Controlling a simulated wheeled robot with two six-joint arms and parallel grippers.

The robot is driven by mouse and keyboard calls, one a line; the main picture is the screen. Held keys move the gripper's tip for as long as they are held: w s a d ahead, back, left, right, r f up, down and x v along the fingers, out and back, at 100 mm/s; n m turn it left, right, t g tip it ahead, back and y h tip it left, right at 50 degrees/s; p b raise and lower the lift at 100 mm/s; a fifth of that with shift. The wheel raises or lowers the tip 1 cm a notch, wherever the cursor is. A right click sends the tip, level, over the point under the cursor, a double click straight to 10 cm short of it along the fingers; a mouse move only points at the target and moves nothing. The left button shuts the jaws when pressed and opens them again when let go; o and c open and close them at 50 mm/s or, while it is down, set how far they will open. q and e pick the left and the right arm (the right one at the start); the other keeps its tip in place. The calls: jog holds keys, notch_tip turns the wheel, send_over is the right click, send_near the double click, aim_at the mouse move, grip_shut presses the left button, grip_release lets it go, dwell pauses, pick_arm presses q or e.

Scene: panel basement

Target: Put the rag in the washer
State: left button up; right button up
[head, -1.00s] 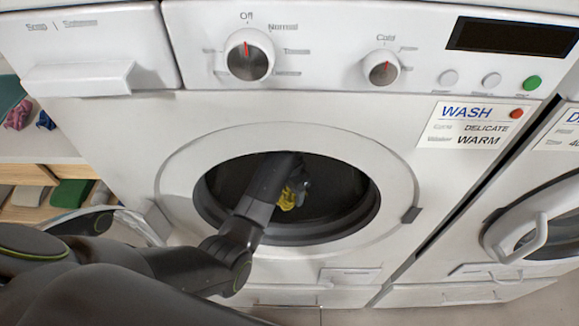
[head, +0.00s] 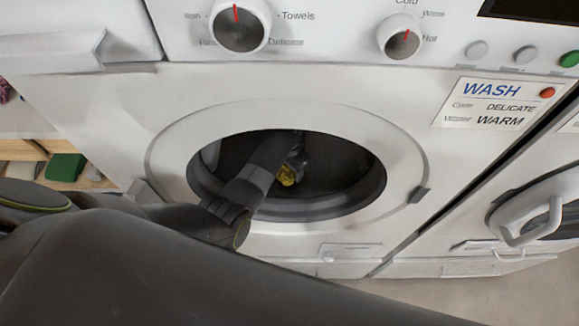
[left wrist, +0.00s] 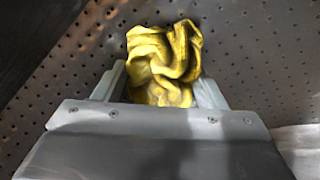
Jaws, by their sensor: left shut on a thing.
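The washer (head: 100,110) is white with a round front opening, and its door stands open at the left, mostly hidden by my arm. My left arm reaches through the opening. My left gripper (head: 294,165) is inside the dark drum (head: 340,165). It is shut on the crumpled yellow rag (head: 287,176). In the left wrist view the rag (left wrist: 165,62) sticks up between the fingers of my left gripper (left wrist: 160,90), with the perforated drum wall (left wrist: 260,60) behind it. My right gripper is not in view.
The washer's panel has two dials (head: 239,25) and a green button (head: 570,59). A label (head: 492,103) reads WASH, DELICATE, WARM. A second machine with a round door (head: 540,215) stands at the right. A shelf with folded cloths (head: 64,167) is at the left.

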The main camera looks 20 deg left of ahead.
pick_arm(q)
jog(key=shift+f, duration=0.1)
jog(key=shift+f, duration=0.2)
jog(key=o, duration=1)
jog(key=shift+o, duration=0.2)
